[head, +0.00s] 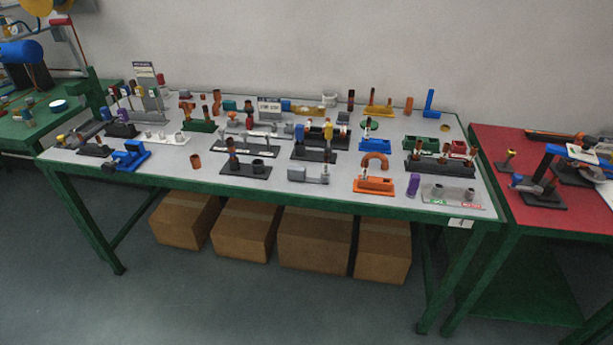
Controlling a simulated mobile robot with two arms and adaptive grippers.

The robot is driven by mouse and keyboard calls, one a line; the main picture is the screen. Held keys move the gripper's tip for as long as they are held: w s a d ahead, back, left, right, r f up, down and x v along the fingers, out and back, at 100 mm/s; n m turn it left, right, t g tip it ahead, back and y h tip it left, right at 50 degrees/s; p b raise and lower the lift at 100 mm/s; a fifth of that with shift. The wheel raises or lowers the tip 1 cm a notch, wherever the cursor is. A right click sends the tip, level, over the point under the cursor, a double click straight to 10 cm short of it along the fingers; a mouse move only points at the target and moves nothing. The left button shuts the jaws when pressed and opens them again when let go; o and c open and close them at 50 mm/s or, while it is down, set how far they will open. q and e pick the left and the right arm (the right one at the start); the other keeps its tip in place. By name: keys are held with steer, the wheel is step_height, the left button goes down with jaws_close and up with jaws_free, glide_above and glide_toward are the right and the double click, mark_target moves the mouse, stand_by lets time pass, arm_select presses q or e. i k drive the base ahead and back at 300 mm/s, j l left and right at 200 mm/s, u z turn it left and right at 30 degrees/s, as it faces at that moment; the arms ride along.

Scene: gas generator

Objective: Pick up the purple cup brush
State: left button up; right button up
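A small purple upright cylinder (413,185) stands near the front right of the long grey-topped table (330,188). It may be the purple cup brush, but it is too small to make out bristles. It stands between an orange block (374,185) on its left and a grey plate with small cylinders (452,196) on its right. Nothing covers it from the front. Neither of my grippers shows in the head view.
Several racks and loose parts crowd the tabletop, including a blue piece (127,157) at front left. A red-topped table (485,150) stands on the right, a green bench (40,125) on the left. Cardboard boxes (315,240) sit underneath. The front floor is clear.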

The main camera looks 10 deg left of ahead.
mark_target(415, 179)
steer(key=i+j, duration=0.35)
steer(key=i, duration=0.2)
steer(key=i+j, duration=0.4)
steer(key=i, duration=0.15)
